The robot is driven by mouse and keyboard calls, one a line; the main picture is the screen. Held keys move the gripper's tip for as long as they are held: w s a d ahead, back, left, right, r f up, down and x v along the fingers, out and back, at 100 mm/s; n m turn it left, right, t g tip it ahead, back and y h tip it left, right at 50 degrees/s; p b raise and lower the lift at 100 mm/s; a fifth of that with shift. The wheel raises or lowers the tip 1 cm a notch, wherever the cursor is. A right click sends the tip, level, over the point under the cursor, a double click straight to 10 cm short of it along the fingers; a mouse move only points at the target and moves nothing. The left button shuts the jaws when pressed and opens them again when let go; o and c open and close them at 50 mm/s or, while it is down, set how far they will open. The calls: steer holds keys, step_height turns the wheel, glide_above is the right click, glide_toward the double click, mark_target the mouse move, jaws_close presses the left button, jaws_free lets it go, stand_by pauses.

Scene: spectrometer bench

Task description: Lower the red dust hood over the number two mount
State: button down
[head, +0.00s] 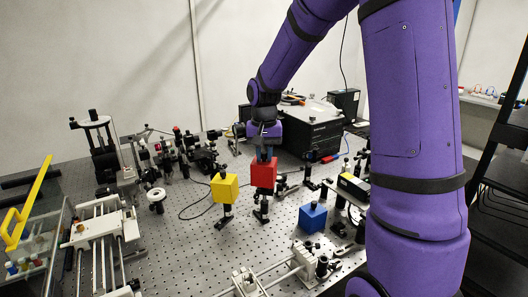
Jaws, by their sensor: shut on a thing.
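My gripper (265,154) points down and is shut on the top of the red dust hood (263,174), a box-shaped cover. The red hood is upright, above a black post mount (262,210) whose lower part and foot show beneath it. I cannot tell whether the hood rests on this mount or hangs just over it. No number is readable on the mount. A yellow hood (224,188) sits on a similar post mount (224,216) just left. A blue hood (312,218) stands low on the bench to the right.
The perforated bench (190,245) has bare room in front of the yellow and red hoods. Optics crowd the back left, and a rail stage (102,240) stands at left. A black instrument box (310,130) is behind my gripper. Small mounts and rails lie right and front.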

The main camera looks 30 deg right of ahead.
step_height(320, 180, down, 7)
steer(key=shift+r, duration=0.15)
stand_by(3.4)
steer(key=c, duration=1)
jaws_free()
steer(key=shift+o, duration=0.2)
steer(key=shift+r, duration=0.15)
step_height(320, 180, up, 11)
steer(key=shift+f, duration=0.2)
steer(key=s+a+r+n+t, duration=0.25)
steer(key=s+a+r, duration=0.25)
steer(key=s+r, duration=0.55)
steer(key=s+a+n+t, duration=0.2)
steer(key=s+n, duration=0.1)
steer(key=s, duration=1.4)
steer(key=shift+a+r+t, duration=0.15)
steer(key=shift+r+t, duration=0.05)
steer(key=shift+t, duration=0.15)
